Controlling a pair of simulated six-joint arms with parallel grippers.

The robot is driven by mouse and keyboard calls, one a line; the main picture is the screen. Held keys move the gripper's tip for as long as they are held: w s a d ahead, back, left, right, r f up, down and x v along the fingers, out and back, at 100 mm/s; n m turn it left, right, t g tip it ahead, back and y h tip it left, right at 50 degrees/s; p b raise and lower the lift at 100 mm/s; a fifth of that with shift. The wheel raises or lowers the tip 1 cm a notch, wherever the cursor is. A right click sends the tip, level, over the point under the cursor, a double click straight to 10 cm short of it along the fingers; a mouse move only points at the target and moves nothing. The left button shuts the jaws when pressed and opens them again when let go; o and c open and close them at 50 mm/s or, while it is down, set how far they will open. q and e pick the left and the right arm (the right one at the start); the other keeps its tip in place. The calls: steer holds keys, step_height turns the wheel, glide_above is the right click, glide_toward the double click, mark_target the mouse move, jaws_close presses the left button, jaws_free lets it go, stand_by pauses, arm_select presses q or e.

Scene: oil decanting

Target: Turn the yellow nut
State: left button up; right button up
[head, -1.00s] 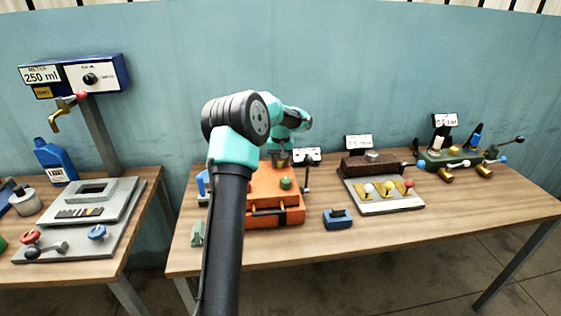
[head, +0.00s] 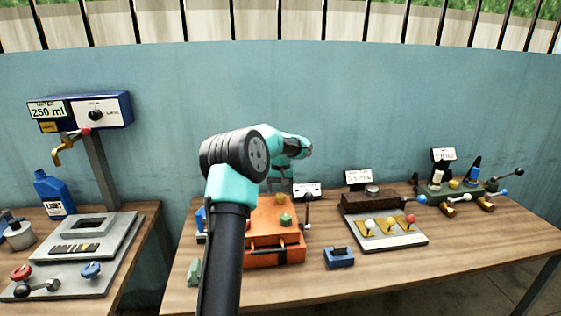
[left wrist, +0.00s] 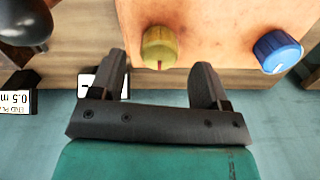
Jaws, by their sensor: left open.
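The yellow nut (left wrist: 158,45) is a round, ridged knob with a small red mark, on an orange surface in the left wrist view. My left gripper (left wrist: 160,66) is open, its two fingers spread to either side below the nut in the picture. I see no contact between the fingers and the nut. In the head view my left gripper (head: 280,184) is over the back of the orange box (head: 275,253), small and partly hidden by my arm. My right gripper is not in view.
A blue knob (left wrist: 277,52) sits right of the nut in the wrist view. A green knob (head: 285,219) is on the box top. A black-knobbed lever (head: 308,208) stands at its right. A small blue block (head: 339,257) and a brown device (head: 372,199) lie further right.

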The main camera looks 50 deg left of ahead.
mark_target(281, 195)
arm_select(q)
step_height(281, 195, up, 14)
stand_by(0.4)
steer(key=shift+f, duration=0.1)
